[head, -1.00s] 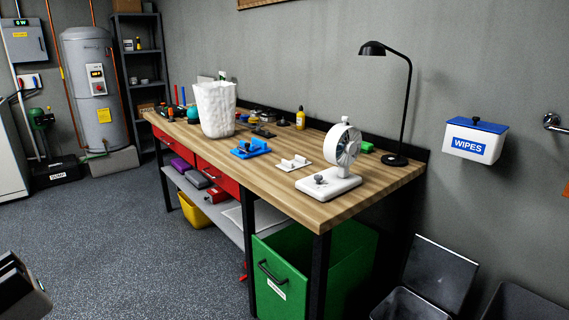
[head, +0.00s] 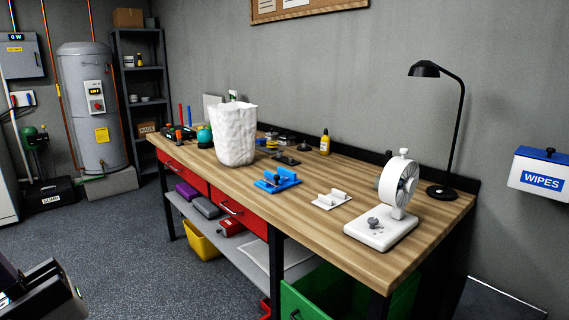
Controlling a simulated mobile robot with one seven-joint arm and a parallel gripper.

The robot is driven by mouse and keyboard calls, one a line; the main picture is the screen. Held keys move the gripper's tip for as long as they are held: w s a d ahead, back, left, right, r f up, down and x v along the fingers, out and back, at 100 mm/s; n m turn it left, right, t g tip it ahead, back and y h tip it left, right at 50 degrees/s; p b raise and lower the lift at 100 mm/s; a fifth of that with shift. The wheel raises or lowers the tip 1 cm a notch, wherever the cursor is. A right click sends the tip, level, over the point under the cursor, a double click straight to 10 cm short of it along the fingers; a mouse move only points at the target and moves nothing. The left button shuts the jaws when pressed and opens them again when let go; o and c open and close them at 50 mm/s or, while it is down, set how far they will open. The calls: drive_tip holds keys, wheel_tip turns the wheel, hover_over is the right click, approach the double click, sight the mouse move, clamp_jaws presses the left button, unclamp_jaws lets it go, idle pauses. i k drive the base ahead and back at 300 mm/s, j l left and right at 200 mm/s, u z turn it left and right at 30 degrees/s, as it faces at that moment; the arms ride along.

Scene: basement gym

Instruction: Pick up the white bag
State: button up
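The white bag (head: 235,135) stands upright on the wooden workbench (head: 330,229), left of the bench's middle. It is crumpled, open at the top and wider there than at its base. Part of my gripper (head: 40,292) shows at the bottom left corner, dark and cut off by the picture edge. It is over the floor, well apart from the bag and the bench. Its fingertips are not clear, so I cannot tell whether it is open.
The floor (head: 130,240) before the bench is clear.

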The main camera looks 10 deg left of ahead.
sight(234, 123)
drive_tip(key=i+j+z, duration=0.4)
drive_tip(key=j, duration=0.5)
drive_tip(key=i+j+z, duration=0.2)
drive_tip(key=j+z, duration=0.15)
drive_tip(key=j, duration=0.55)
drive_tip(key=i+j+z, duration=0.1)
drive_tip(key=j+z, duration=0.3)
drive_tip(key=j, duration=0.6)
drive_tip(key=j+z, duration=0.35)
drive_tip(key=j, duration=0.7)
